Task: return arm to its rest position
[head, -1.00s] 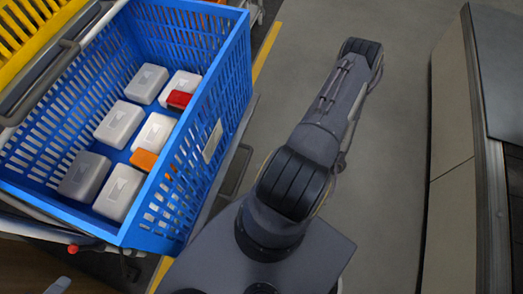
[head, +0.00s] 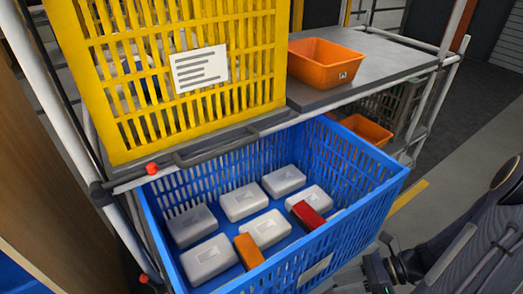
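My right arm (head: 470,250) comes in at the lower right corner, dark grey and partly cut off by the picture edge. My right gripper (head: 384,268) shows small and dark at the bottom right, just outside the right side of the blue crate (head: 380,182). Its fingers are too unclear to tell whether they are open or shut. My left arm and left gripper are not in view.
The blue crate holds several white boxes (head: 243,202), an orange box (head: 249,251) and a red box (head: 308,214). A yellow crate (head: 190,110) and an orange bin (head: 325,62) stand on the rack shelf above. Open floor (head: 450,190) lies to the right.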

